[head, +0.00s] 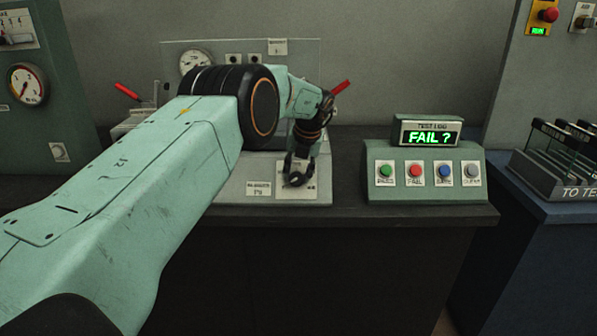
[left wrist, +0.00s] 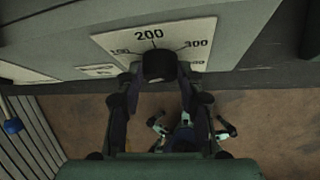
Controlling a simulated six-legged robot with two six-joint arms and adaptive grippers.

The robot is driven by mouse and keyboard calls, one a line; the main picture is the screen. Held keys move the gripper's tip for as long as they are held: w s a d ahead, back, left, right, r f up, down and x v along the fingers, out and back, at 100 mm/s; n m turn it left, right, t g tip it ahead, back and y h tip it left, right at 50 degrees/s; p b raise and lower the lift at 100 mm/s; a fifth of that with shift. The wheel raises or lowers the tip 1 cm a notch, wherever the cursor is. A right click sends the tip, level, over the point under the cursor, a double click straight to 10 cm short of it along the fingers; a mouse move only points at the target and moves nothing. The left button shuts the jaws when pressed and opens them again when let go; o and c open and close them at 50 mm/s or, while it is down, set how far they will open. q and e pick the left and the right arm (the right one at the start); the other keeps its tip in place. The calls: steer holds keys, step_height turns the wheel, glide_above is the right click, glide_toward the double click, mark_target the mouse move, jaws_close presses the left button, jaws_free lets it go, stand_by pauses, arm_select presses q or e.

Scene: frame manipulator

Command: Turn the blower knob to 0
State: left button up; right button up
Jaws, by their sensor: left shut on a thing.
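The blower knob (head: 296,180) is a small black knob on a white label plate (head: 311,189) at the front of the pale green test panel. My left gripper (head: 299,168) reaches it from above, with its fingers closed around it. In the left wrist view, the knob (left wrist: 159,66) sits between the two dark fingers of the left gripper (left wrist: 158,80). The dial plate (left wrist: 152,38) there reads 200 in the middle, with 100 and 300 to its sides; another mark is partly covered. I cannot tell which mark the knob points to. My right gripper is not in view.
A test box (head: 425,181) with several coloured buttons stands right of the panel, its display (head: 430,137) reading "FAIL ?". Red handles (head: 127,91) stick out at the panel's sides. A gauge (head: 195,62) is partly behind my arm. A rack (head: 565,160) stands far right.

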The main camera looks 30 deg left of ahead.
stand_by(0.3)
arm_select(q)
steer(key=o, duration=1.2)
steer(key=shift+w+a+f, duration=0.1)
steer(key=shift+f, duration=0.05)
steer(key=shift+c, duration=0.2)
steer(key=v, duration=1.2)
